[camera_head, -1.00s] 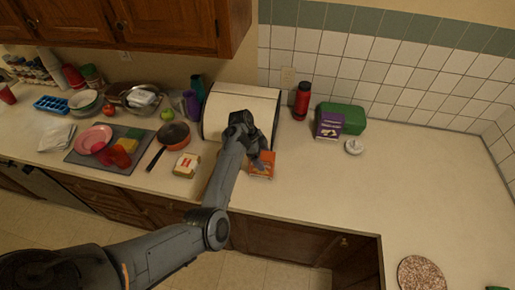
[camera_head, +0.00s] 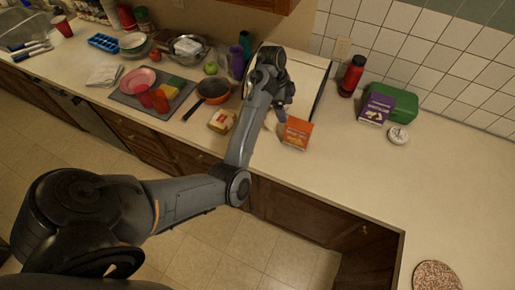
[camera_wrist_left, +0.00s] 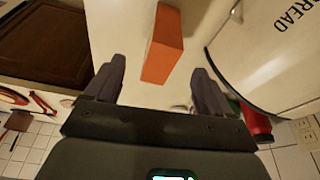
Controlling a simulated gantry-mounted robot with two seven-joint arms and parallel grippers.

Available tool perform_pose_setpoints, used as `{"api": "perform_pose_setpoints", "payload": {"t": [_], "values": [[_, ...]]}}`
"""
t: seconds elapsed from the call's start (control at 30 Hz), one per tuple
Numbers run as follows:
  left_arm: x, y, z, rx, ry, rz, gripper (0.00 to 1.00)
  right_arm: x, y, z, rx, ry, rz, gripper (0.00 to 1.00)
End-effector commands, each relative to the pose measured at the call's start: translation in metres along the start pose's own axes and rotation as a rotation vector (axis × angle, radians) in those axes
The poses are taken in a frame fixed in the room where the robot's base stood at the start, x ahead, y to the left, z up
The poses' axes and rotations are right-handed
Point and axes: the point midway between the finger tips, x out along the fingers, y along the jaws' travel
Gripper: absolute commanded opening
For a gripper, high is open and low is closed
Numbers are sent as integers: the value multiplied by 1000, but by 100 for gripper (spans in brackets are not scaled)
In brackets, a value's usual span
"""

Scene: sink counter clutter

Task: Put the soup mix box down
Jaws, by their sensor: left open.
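The orange box (camera_head: 297,133), which I take to be the soup mix box, stands on the counter near its front edge, in front of the bread box. My left gripper (camera_head: 283,106) is open, just behind and left of the orange box in the head view. In the left wrist view the orange box (camera_wrist_left: 165,45) shows ahead, between the lines of the spread fingers (camera_wrist_left: 158,72); neither finger appears to grip it. My right gripper is not in view.
The cream bread box (camera_head: 308,88) is close behind the gripper. A yellow-and-red box (camera_head: 222,121) and a pan (camera_head: 213,91) stand left. A red bottle (camera_head: 352,76), a purple box (camera_head: 377,108) and a green box (camera_head: 404,103) stand right. The right counter is mostly clear.

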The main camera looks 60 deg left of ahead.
Motion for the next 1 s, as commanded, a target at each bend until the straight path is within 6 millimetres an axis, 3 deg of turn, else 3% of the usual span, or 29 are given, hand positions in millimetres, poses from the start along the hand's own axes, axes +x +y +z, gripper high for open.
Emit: {"api": "perform_pose_setpoints", "payload": {"t": [0.1,0.27,0.5,0.7,0.8,1.0], "values": [[23,24,27,-117,-103,-66,83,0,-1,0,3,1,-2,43],[52,77,51,-277,-210,-198,83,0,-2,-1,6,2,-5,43],[85,194,54,-455,-195,-327,83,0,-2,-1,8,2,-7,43],[89,290,43,-587,-96,-316,83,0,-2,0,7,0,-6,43],[85,324,38,-642,-54,-292,83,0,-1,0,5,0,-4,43],[79,357,32,-708,-11,-258,83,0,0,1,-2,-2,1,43]]}}
